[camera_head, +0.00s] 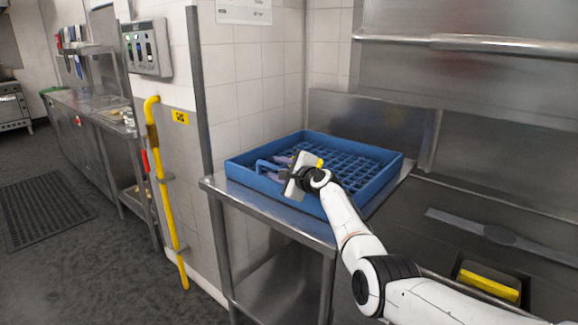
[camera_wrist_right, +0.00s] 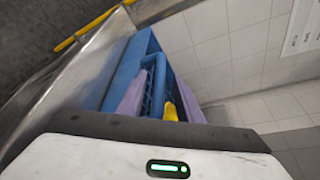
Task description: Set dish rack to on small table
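The blue dish rack (camera_head: 372,200) is a shallow square crate with a grid floor. It sits on the small steel table (camera_head: 218,186), close to the wall corner. My right gripper (camera_head: 279,167) reaches over the rack's front-left part. In the right wrist view, its two lilac fingers (camera_wrist_right: 158,98) are spread apart, with a blue bar of the rack (camera_wrist_right: 158,70) between them. A gap shows around the bar; whether either finger touches it is unclear. My gripper and wrist hide part of the rack's front wall. My left gripper is not in view.
White-tiled walls and a steel back panel (camera_head: 360,112) stand behind the table. A yellow pipe (camera_head: 168,205) rises left of it. A steel counter (camera_head: 85,115) lines the left wall. Open floor (camera_head: 110,265) with a black mat lies left.

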